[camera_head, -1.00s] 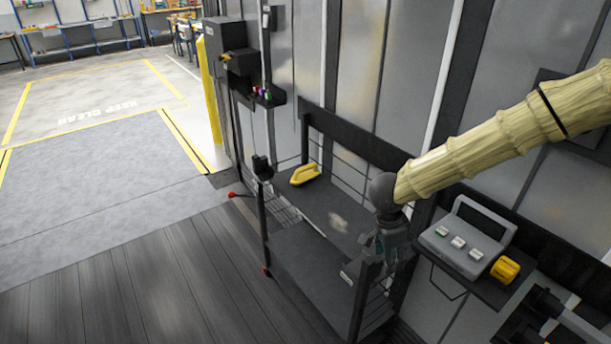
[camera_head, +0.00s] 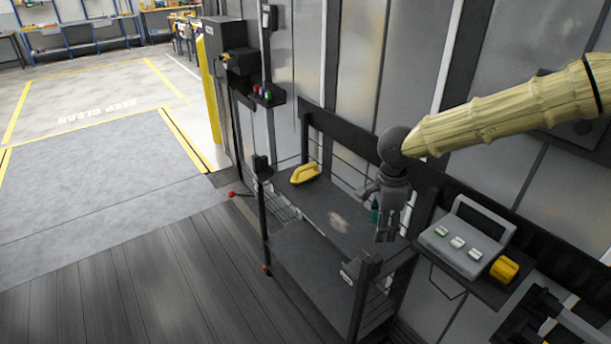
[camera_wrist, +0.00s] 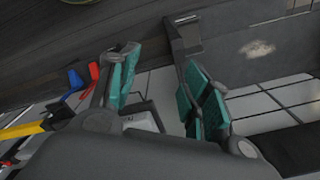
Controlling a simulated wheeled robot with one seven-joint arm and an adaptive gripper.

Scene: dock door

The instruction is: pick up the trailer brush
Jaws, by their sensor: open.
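The likely trailer brush is a yellow piece with a looped handle (camera_head: 305,174). It lies near the far end of the dark cart's upper deck (camera_head: 318,205) in the head view. My gripper (camera_head: 385,238) hangs by the near end of that deck, to the right of the yellow piece and well apart from it. In the wrist view, its two teal-padded fingers are spread, with nothing between them (camera_wrist: 165,92). I cannot make out the brush in the wrist view.
A wall shelf (camera_head: 262,96) holds small coloured items. Floor left of the cart is clear.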

